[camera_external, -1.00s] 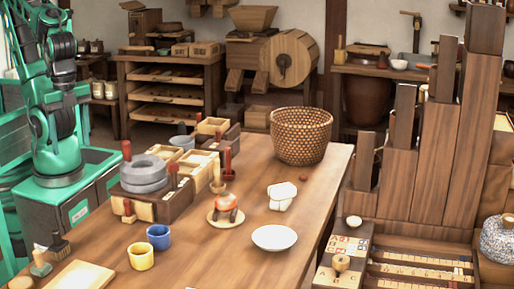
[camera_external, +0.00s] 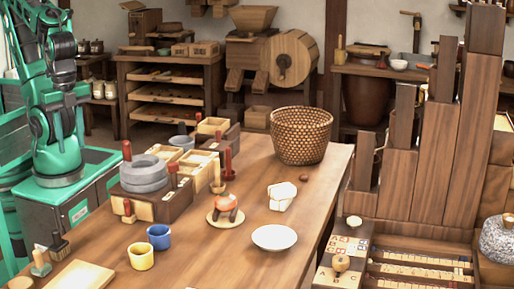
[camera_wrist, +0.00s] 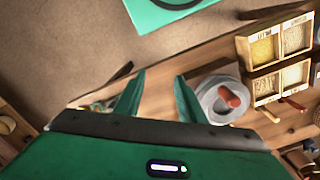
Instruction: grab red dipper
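A red upright handle (camera_external: 228,160), which looks like the red dipper, stands at the right end of the dark wooden box group on the table in the external view. Its lower end is hidden in or behind a dark holder. In the wrist view, reddish handles (camera_wrist: 268,115) stick out beside the grain boxes; I cannot tell which one is the dipper. My gripper (camera_wrist: 158,88) is open and empty, with its two green fingers apart above the floor and table edge. It is out of frame in the external view.
A grey quern stone (camera_external: 144,173) with a red handle sits on a wooden box; it also shows in the wrist view (camera_wrist: 212,108). Grain boxes (camera_external: 199,168), cups (camera_external: 159,237), a white plate (camera_external: 274,238) and a woven basket (camera_external: 301,135) share the table.

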